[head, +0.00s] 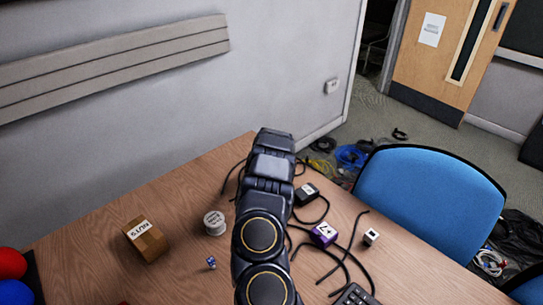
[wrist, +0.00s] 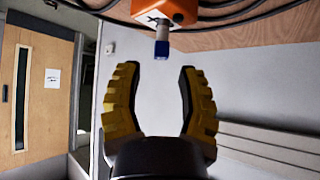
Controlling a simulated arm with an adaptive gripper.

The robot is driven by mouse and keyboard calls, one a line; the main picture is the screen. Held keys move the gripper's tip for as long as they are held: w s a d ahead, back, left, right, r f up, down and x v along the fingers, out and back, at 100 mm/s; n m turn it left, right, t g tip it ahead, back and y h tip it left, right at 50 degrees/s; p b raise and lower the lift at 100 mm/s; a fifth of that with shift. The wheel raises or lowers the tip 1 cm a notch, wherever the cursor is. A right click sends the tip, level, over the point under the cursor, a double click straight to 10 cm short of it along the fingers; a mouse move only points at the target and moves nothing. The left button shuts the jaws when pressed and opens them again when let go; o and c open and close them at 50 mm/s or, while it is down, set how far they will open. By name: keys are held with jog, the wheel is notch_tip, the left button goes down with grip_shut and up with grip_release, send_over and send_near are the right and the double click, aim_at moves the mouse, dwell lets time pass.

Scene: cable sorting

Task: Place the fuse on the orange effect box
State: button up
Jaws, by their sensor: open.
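The wrist view is upside down, with the table at the top. The orange effect box (wrist: 179,10) sits by the tabletop there, with a dark mark on its face. A small blue and silver cylinder, which looks like the fuse (wrist: 161,48), stands upright on the box and appears to touch its top. My gripper (wrist: 157,68) is open, its yellow-padded fingers apart with nothing between them. The fuse is just beyond the fingertips. In the head view my arm hides the orange box, that fuse and the fingers.
In the head view the wooden table (head: 185,275) holds a brown box (head: 148,243), a white spool (head: 214,226), a small blue item (head: 211,262), a purple box (head: 323,234), a black box (head: 306,194), a small white cube (head: 371,237) and dark cables. A blue chair (head: 425,195) stands right.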

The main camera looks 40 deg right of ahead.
jog(key=shift+s+a+r, duration=0.2)
jog(key=shift+a+r, duration=0.1)
jog(key=shift+r, duration=0.1)
jog(key=shift+s+a+r, duration=0.1)
jog(key=shift+s+a, duration=0.1)
jog(key=shift+s, duration=0.05)
jog(key=a+r+n+y, duration=0.25)
jog(key=a+r, duration=0.45)
jog(key=a, duration=0.6)
jog(key=a+r+n+y, duration=0.1)
jog(key=a+r+y, duration=0.35)
jog(key=a, duration=0.85)
jog(key=s+a+r+n+g, duration=0.3)
jog(key=s+a+r, duration=0.4)
jog(key=s+a, duration=0.35)
jog(key=s+a+r+n+g, duration=0.1)
jog(key=s+a+g, duration=0.1)
jog(key=s, duration=1.2)
jog(key=s+a+n+g, duration=0.1)
jog(key=s+a+g, duration=0.1)
jog(key=s, duration=1.2)
jog(key=shift+s+a+r+g+h, duration=0.15)
jog(key=shift+s+r+g+h, duration=0.15)
jog(key=shift+g, duration=0.4)
